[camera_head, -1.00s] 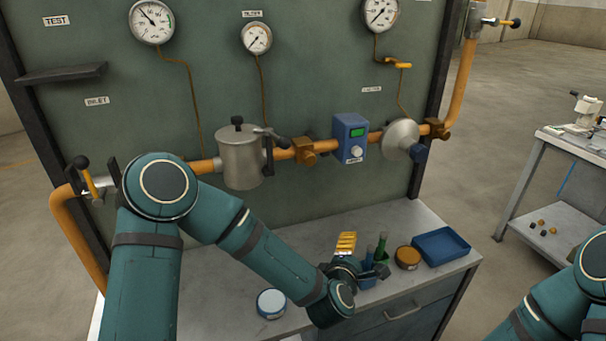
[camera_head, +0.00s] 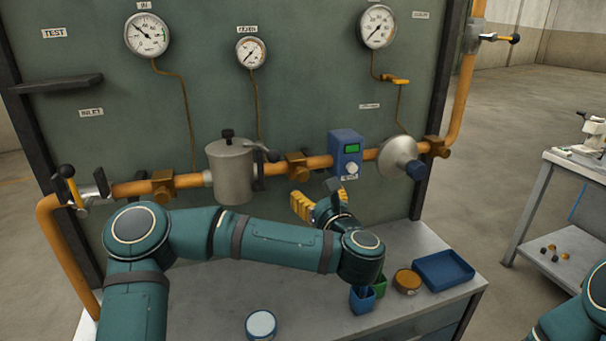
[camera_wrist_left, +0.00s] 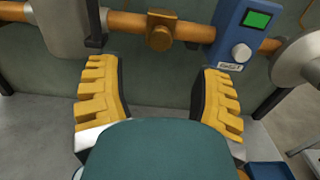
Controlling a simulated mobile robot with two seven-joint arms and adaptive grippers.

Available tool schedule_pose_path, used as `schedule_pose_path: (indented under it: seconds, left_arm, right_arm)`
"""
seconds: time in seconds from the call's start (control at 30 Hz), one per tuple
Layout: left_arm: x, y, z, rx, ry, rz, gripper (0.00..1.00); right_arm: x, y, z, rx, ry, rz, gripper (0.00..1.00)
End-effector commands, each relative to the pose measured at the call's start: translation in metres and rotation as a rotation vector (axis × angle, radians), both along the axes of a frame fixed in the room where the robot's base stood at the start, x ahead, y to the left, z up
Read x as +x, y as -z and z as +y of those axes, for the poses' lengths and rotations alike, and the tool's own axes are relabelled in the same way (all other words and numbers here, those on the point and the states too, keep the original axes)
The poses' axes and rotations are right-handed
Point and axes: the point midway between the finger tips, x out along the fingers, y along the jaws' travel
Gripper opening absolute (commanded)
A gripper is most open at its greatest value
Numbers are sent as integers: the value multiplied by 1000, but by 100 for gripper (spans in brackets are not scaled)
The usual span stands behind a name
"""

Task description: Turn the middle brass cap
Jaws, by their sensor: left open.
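The middle brass cap (camera_head: 297,166) sits on the orange pipe, between the grey filter canister and the blue meter box. It also shows near the top centre of the left wrist view (camera_wrist_left: 160,32). My left gripper (camera_head: 317,196) is just below this cap in the head view, open and empty, with yellow ridged finger pads. In the left wrist view the two pads (camera_wrist_left: 158,72) stand wide apart, with the cap beyond them and between their lines. The gripper appears apart from the cap. My right gripper is out of view; only part of my right arm shows at the lower right.
The orange pipe (camera_head: 205,180) also carries a left brass fitting (camera_head: 163,188) and a right one (camera_head: 437,146). The canister (camera_head: 230,171) and blue meter (camera_head: 346,152) flank the middle cap closely. A blue tray (camera_head: 443,270) and round tins lie on the bench.

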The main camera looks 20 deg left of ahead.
Motion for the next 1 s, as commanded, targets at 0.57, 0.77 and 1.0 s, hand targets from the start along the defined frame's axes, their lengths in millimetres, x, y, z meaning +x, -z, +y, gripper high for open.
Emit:
schedule_pose_path:
  seconds: [0.57, 0.77, 1.0]
  left_arm:
    - [75, 1, 51, 2, 0, 0, 66]
    - [79, 1, 54, 2, 1, 0, 66]
    - [79, 1, 53, 2, 1, 0, 47]
  right_arm:
    - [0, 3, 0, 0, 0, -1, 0]
    - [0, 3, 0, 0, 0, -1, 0]
    - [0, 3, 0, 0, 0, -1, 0]
